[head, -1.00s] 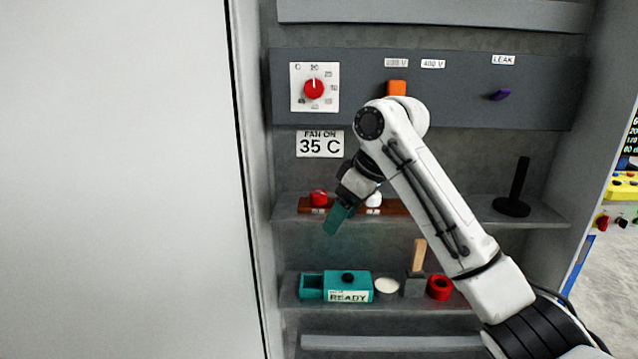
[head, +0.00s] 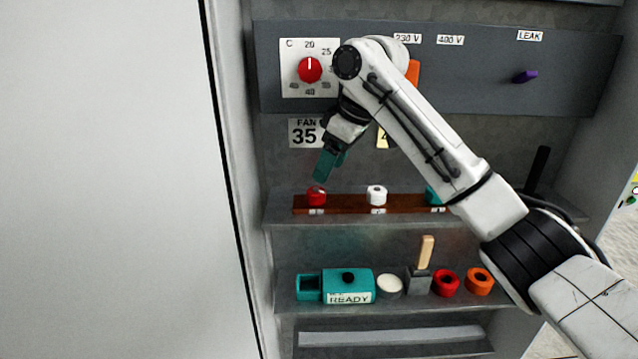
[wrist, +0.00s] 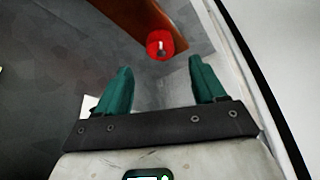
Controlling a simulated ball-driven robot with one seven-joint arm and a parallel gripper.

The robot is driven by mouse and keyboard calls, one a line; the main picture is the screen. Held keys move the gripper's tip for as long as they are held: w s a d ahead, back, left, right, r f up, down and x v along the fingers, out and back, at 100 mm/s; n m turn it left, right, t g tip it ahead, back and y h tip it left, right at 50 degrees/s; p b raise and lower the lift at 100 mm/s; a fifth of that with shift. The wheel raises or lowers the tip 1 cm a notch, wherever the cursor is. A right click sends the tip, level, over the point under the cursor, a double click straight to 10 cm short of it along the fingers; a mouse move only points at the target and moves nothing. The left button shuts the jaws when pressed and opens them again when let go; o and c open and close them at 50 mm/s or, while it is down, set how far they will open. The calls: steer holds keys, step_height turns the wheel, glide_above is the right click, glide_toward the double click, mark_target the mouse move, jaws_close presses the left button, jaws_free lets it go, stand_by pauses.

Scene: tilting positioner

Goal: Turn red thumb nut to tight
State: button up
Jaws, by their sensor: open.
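The red thumb nut (head: 316,196) sits at the left end of a brown strip (head: 345,207) on the upper shelf. In the wrist view the red nut (wrist: 160,45) lies beyond the fingertips, roughly midway between them, with a pale line on its top. My gripper (head: 325,172) has teal fingers and points down just above the nut. In the wrist view my gripper (wrist: 160,75) is open and empty, its fingers apart from the nut. A small label sits below the nut; I cannot read it.
A white nut (head: 377,194) and a teal nut (head: 434,194) share the strip to the right. The lower shelf holds a teal box (head: 347,285), a white disc and red and orange rings.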

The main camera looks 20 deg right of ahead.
mark_target(318, 191)
steer(key=p+x, duration=0.1)
steer(key=x, duration=0.6)
steer(key=shift+c, duration=0.3)
steer(key=shift+r, duration=0.1)
steer(key=c, duration=1)
steer(key=shift+s, duration=0.1)
